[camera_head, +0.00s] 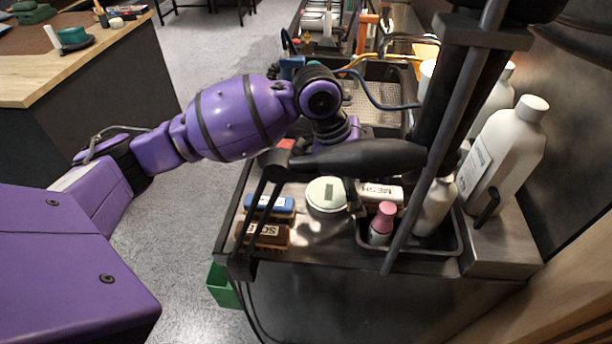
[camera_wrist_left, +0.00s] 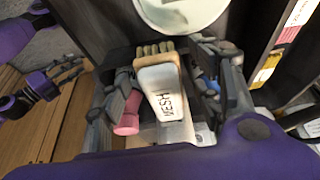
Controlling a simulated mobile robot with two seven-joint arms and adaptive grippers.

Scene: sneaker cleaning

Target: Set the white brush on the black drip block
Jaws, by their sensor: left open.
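The white brush (camera_head: 380,193), marked MESH, lies in the black tray on the cart, right of a round white-topped tin. It also shows in the left wrist view (camera_wrist_left: 158,92), its pale bristles toward the tin. My left gripper (camera_wrist_left: 163,82) is open, with one finger on each side of the brush and visible gaps between. In the head view my purple left arm reaches over the cart, and its wrist and dark bars partly hide the gripper. I cannot make out the black drip block for certain. My right gripper is not in view.
Large white bottles (camera_head: 505,150) stand at right. A mesh-bottomed basin (camera_head: 372,103) lies behind. A green bin (camera_head: 222,288) is below left.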

